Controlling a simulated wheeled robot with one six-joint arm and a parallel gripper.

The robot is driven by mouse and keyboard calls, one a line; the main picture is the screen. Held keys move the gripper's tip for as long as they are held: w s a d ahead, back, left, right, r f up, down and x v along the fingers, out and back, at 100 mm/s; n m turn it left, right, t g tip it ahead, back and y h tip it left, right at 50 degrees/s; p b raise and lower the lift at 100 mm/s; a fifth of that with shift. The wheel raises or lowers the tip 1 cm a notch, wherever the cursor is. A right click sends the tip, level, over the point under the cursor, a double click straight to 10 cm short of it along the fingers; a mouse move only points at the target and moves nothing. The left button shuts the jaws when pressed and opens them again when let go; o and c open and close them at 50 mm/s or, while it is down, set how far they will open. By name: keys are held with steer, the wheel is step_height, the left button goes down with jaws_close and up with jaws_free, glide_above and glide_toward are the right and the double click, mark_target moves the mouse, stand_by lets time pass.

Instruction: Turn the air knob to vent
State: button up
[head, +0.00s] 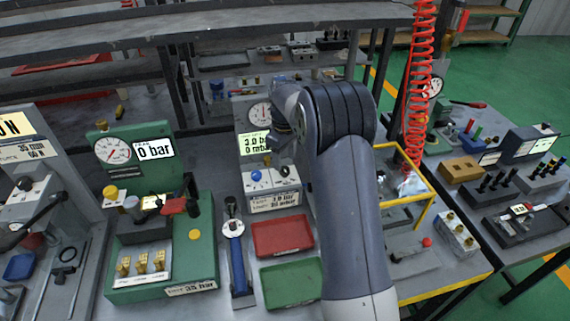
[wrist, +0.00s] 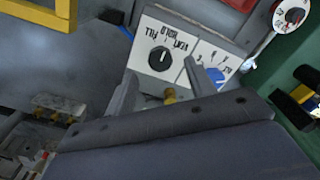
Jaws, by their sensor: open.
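The air knob (wrist: 160,58) is a black round knob with a white mark, on a white sloped panel (head: 272,188) with lettered positions. The knob also shows in the head view (head: 284,170). A blue knob (head: 256,176) is beside it and appears in the wrist view (wrist: 215,76), partly behind a finger. My gripper (wrist: 160,88) is open, its fingers apart below the black knob in the wrist picture, not closed on it. In the head view my arm hides most of the gripper.
Above the panel are a display (head: 255,144) reading about 3.0 bar and a dial gauge (head: 260,112). In front lie a red tray (head: 283,251) and a green tray (head: 291,299). A green valve block (head: 204,255) stands left; a yellow frame (head: 428,199) stands right.

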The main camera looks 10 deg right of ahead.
mark_target(284, 169)
steer(key=shift+f, duration=1.8)
steer(key=shift+c, duration=0.5)
steer(key=c, duration=0.9)
steer(key=shift+m, duration=0.4)
steer(key=m, duration=0.3)
steer(key=shift+m, duration=0.3)
steer(key=m, duration=0.4)
steer(key=shift+m, duration=0.3)
